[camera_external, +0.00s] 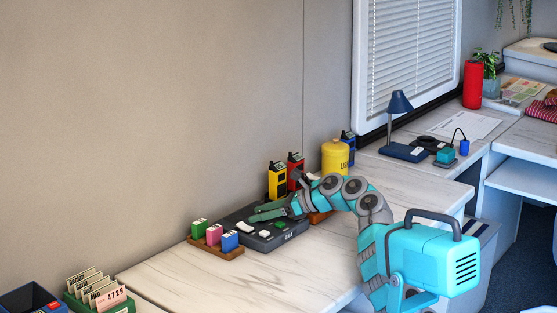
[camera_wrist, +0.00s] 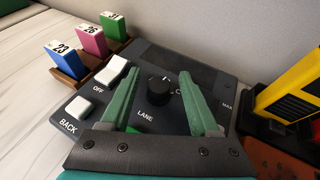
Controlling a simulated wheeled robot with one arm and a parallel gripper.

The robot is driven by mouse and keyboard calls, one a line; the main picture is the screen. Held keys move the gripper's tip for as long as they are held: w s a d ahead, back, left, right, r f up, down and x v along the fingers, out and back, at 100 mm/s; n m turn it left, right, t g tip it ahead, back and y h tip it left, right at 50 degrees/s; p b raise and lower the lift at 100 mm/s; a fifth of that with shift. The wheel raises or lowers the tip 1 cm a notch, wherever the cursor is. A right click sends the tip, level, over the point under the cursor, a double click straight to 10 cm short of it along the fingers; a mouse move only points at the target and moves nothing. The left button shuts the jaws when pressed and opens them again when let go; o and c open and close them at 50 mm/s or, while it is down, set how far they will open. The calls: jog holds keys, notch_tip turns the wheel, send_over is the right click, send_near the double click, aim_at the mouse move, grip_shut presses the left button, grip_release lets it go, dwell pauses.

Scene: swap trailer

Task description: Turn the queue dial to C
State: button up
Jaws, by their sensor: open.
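The queue dial is a black round knob (camera_wrist: 159,90) on a dark grey console (camera_wrist: 75,140), in the wrist view. A letter C shows just right of the knob, partly covered by a finger, and "LANE" is printed below it. The pointer's setting is too small to tell. My gripper (camera_wrist: 155,90) is open, its two green fingers on either side of the knob and apart from it as far as I can see. In the external view my gripper (camera_external: 268,211) hangs low over the console (camera_external: 262,238), and the arm hides the knob.
Numbered green, pink and blue blocks stand in a wooden rack (camera_external: 215,247) left of the console. A white switch (camera_wrist: 111,70) and a white BACK button (camera_wrist: 77,106) are on the console. Yellow (camera_external: 277,180) and red (camera_external: 295,170) handheld devices stand behind.

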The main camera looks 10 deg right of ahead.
jog(key=shift+r+n+g+y+p, duration=0.15)
jog(key=shift+n+g+y+p, duration=0.35)
jog(key=shift+n+g, duration=0.65)
jog(key=n+g+p, duration=0.2)
jog(key=p, duration=0.1)
jog(key=shift+r+g, duration=0.1)
jog(key=shift+g, duration=0.15)
jog(key=n+g+p, duration=0.2)
jog(key=g+p, duration=0.1)
jog(key=p, duration=0.3)
jog(key=shift+r+n, duration=0.1)
jog(key=shift+n, duration=0.15)
jog(key=n+g+h+p, duration=0.1)
jog(key=g+p, duration=0.1)
jog(key=p, duration=0.3)
jog(key=shift+n, duration=0.3)
jog(key=v, duration=0.7)
jog(key=shift+d, duration=0.3)
jog(key=w+d+r+m+t+y, duration=0.1)
jog(key=w+d+r+m+t, duration=0.3)
jog(key=w+r+m+t, duration=0.4)
jog(key=w+d+r+m+t+y, duration=0.2)
jog(key=w+d+r+m+t, duration=0.3)
jog(key=w+r+m+t, duration=0.4)
notch_tip(320, 180, up, 5)
jog(key=shift+w+d+f+m+t+y, duration=0.1)
jog(key=shift+w+d+m+t+y, duration=0.2)
jog(key=shift+w+m, duration=0.55)
jog(key=shift+o, duration=0.2)
